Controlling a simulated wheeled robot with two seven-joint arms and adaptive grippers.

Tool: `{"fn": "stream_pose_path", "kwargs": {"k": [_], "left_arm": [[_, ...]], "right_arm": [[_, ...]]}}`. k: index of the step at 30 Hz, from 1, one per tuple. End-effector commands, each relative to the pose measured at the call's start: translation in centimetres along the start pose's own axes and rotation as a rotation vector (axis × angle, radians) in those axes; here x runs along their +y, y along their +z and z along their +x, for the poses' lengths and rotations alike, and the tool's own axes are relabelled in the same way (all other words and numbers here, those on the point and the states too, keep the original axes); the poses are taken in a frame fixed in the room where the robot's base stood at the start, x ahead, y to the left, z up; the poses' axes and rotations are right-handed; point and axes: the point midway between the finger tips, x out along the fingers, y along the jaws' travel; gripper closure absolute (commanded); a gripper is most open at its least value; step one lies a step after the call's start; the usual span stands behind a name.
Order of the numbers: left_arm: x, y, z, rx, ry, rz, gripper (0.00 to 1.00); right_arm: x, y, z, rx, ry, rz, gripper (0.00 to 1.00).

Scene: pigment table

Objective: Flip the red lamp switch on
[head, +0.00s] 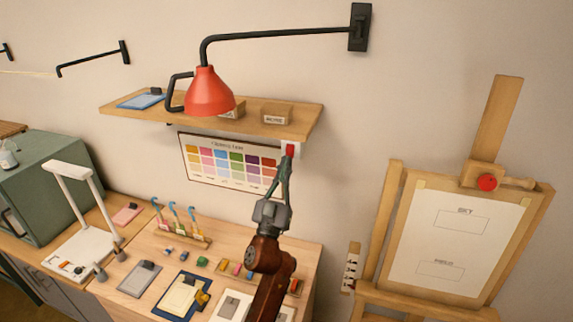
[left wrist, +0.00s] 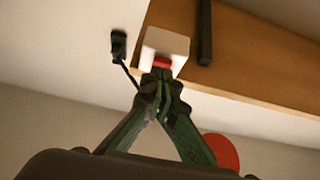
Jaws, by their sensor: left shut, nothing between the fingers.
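The red lamp switch (head: 290,150) sits on a small white box (head: 297,145) under the right end of the wooden shelf. The red lamp (head: 208,92) hangs from a black wall arm; I cannot tell whether it is lit. My left gripper (head: 286,160) is shut and empty, pointing up, with its fingertips at or just below the switch. In the left wrist view, the fingertips (left wrist: 160,78) partly cover the red switch (left wrist: 162,62) on the white box (left wrist: 167,43). I cannot tell whether they touch it. My right gripper is not in view.
The wooden shelf (head: 290,124) is above the fingers, with small boxes on it. A colour chart (head: 216,160) hangs on the wall to the left. The table (head: 150,235) below holds several small items. An easel (head: 395,225) stands at the right, with bare wall between.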

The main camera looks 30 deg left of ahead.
Motion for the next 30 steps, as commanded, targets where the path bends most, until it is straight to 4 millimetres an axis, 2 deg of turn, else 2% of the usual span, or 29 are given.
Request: {"fn": "stream_pose_path", "kwargs": {"k": [23,30], "left_arm": [[-0.2,0.9,0.6,0.0,-0.003,0.003,1.0],[0.1,0.5,-0.4,0.0,0.0,0.0,1.0]], "right_arm": [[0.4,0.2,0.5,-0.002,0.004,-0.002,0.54],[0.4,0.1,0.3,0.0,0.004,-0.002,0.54]]}}
